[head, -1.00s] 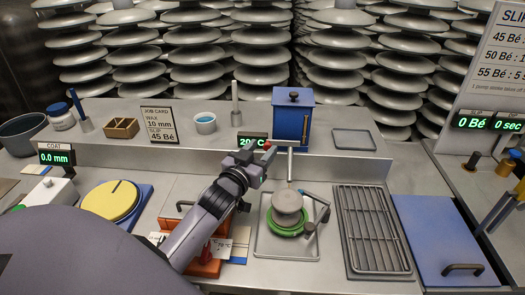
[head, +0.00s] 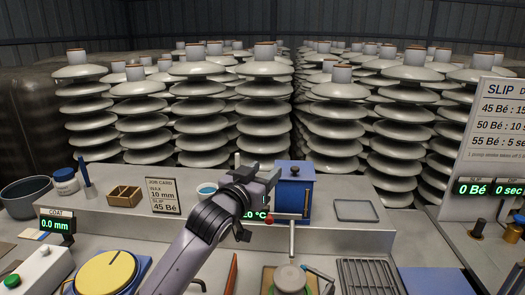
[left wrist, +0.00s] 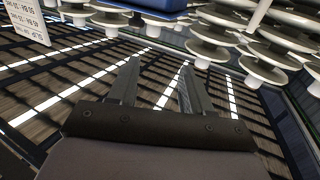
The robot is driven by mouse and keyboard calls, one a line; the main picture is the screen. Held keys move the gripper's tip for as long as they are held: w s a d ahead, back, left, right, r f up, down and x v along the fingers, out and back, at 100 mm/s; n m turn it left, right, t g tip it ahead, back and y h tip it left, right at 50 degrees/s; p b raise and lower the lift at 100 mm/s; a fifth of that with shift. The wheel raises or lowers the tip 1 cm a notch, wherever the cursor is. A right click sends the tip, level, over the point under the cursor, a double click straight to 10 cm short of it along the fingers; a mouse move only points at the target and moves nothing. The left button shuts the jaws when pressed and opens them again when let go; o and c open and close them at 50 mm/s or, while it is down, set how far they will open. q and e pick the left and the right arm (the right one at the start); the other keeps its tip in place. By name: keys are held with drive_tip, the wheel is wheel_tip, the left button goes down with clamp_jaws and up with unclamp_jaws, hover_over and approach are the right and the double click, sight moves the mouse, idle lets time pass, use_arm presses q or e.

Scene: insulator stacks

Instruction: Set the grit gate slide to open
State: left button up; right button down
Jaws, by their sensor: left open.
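The blue grit hopper (head: 293,192) stands on the raised back shelf, with a dark knob on its lid and a pale spout pipe below it. A red ball knob (head: 269,221) shows low at its left front; it looks like the handle of the gate slide. The slide plate itself and its setting cannot be made out. My left gripper (head: 262,173) is open and empty, just left of the hopper and above the red knob in the picture, apart from the knob. In the left wrist view its two fingers (left wrist: 158,88) are spread with nothing between them. My right gripper is not in view.
A temperature display (head: 256,214) is partly hidden behind my left arm. A small blue-filled cup (head: 207,190) stands left of the gripper. A grey disc-shaped piece (head: 290,277) sits below the spout, and a wire rack (head: 368,277) lies to its right. An empty tray (head: 356,210) lies right of the hopper.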

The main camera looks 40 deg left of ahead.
use_arm(q)
wheel_tip(320, 180, up, 5)
drive_tip(key=shift+r, duration=0.1)
idle(0.7)
